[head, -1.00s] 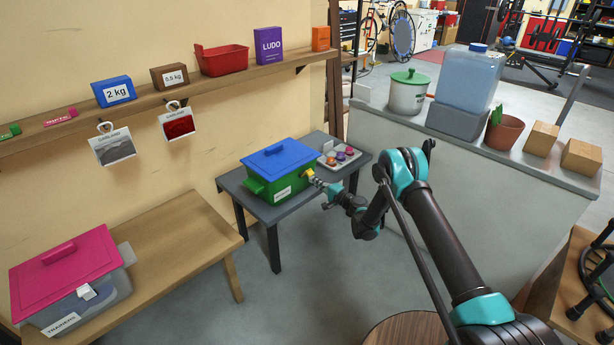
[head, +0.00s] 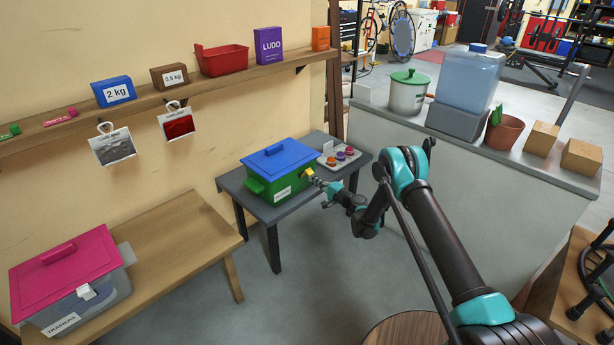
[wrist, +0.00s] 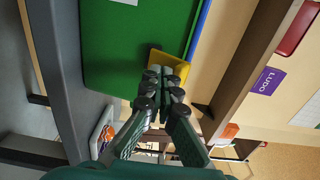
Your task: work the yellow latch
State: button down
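The yellow latch (head: 309,173) is on the right end of a green box (head: 285,188) with a blue lid (head: 278,158), which stands on a small grey table. The latch also shows in the wrist view (wrist: 181,61) as a yellow piece against the green wall. My gripper (head: 318,182) is beside that end of the box, at the latch. In the wrist view my gripper's fingers (wrist: 164,75) are drawn together, with their tips in front of the latch and covering part of it. Whether they touch it I cannot tell.
A tray with several coloured round items (head: 340,156) stands behind the box on the grey table (head: 262,207). A wooden bench with a pink-lidded box (head: 65,262) is at the left. A wall shelf (head: 150,102) runs above. A grey counter (head: 470,150) stands to the right.

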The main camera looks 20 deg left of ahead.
jog(key=shift+w+a+r, duration=0.1)
jog(key=shift+a+r, duration=0.05)
jog(key=shift+r, duration=0.25)
jog(key=shift+a+r, duration=0.1)
jog(key=shift+r, duration=0.05)
jog(key=shift+w+a+r, duration=0.1)
jog(key=shift+a+r, duration=0.15)
jog(key=shift+r, duration=0.25)
jog(key=shift+f, duration=0.1)
jog(key=shift+d+f, duration=0.1)
jog(key=shift+f, duration=0.3)
jog(key=v, duration=0.6)
jog(key=shift+d, duration=0.35)
dwell(0.5)
